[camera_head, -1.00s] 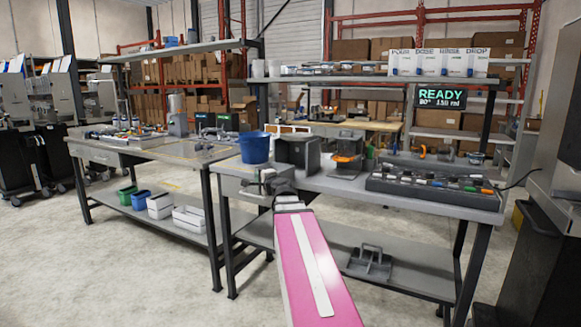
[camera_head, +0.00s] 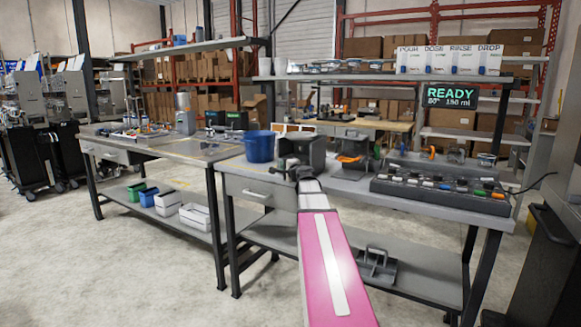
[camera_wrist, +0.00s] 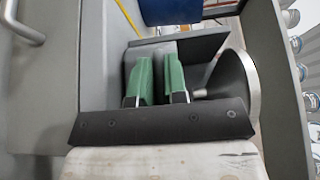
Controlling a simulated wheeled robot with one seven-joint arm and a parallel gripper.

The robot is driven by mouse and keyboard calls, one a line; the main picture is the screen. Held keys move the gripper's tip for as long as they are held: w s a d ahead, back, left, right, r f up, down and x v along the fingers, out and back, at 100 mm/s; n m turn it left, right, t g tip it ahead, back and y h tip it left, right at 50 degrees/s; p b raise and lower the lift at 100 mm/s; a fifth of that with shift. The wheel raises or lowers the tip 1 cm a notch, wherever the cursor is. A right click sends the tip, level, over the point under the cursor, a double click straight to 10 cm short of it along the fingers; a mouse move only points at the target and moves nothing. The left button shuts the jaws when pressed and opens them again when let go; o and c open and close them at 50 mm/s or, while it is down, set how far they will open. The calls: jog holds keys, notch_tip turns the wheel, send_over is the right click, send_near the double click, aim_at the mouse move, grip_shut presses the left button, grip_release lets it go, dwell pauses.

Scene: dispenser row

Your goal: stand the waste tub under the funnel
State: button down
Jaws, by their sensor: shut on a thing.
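A dark grey box-shaped tub (camera_head: 312,150), which I take for the waste tub, is at the left part of the near bench, right of a blue bucket (camera_head: 259,147). My gripper (camera_head: 296,166) is at its front. In the wrist view my gripper's green fingers (camera_wrist: 160,82) are shut on part of the dark tub (camera_wrist: 205,46), with a narrow gap between them; the gripped part is mostly hidden. A dark cone with a silver rim (camera_wrist: 238,88), apparently the funnel, shows right beside the fingers. I cannot tell whether the tub is under it.
The blue bucket also shows at the top of the wrist view (camera_wrist: 172,12). A small stand with an orange part (camera_head: 353,150) is to the right, then a tray of coloured items (camera_head: 440,192). A shelf (camera_head: 390,78) overhangs the bench. A display (camera_head: 451,94) reads READY.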

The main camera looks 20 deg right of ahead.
jog(key=w+d, duration=0.3)
jog(key=shift+d, duration=0.35)
jog(key=shift+s+f, duration=0.15)
jog(key=shift+f, duration=0.15)
jog(key=shift+a, duration=0.15)
jog(key=c, duration=1.1)
grip_release()
jog(key=shift+c, duration=0.2)
